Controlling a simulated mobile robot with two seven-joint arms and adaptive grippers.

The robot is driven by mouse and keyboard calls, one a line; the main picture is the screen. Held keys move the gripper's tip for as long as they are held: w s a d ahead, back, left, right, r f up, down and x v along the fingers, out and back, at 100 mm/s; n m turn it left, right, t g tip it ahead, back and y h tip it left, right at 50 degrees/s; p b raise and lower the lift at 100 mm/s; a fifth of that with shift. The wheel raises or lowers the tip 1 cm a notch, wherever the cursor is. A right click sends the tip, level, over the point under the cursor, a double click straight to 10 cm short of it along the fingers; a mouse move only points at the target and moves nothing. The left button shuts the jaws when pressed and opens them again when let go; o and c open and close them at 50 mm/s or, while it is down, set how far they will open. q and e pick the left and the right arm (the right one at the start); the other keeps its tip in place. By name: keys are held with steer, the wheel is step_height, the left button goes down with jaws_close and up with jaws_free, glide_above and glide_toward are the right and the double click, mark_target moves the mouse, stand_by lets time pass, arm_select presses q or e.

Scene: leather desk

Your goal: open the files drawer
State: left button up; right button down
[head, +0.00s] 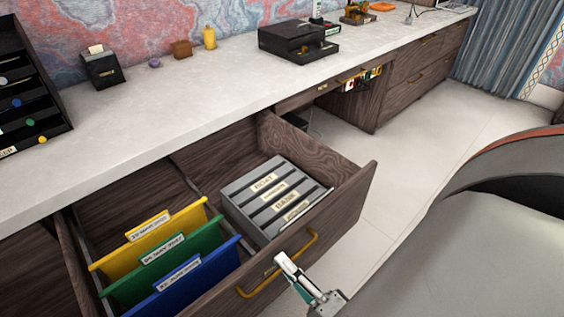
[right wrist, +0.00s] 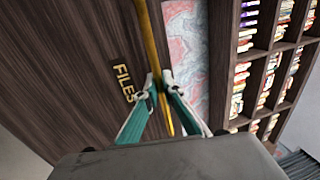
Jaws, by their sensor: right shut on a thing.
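The files drawer (head: 345,207) stands pulled out from under the counter, with its inside in view. Yellow, green and blue hanging folders and a grey sorter with labelled slots sit in it. Its brass bar handle (head: 312,250) runs along the front face. My right gripper (head: 283,262) is at the handle, near its middle. In the right wrist view the fingers (right wrist: 160,80) are shut around the brass handle (right wrist: 152,45), beside the FILES label (right wrist: 124,83) on the dark wood front. My left gripper is not in view.
The pale countertop (head: 190,110) holds a black printer-like box (head: 298,40), a small black box (head: 102,68) and a yellow bottle (head: 209,38). A black slotted rack (head: 25,95) stands at the left. A grey rounded chair-like shape (head: 490,250) fills the lower right. The floor (head: 430,130) beyond the drawer is clear.

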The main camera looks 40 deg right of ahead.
steer(key=c, duration=2.5)
jaws_free()
steer(key=s, duration=0.4)
steer(key=s+f, duration=0.1)
steer(key=s, duration=0.3)
steer(key=s+f, duration=0.1)
steer(key=s, duration=0.3)
steer(key=shift+d+f, duration=0.2)
steer(key=shift+w, duration=0.1)
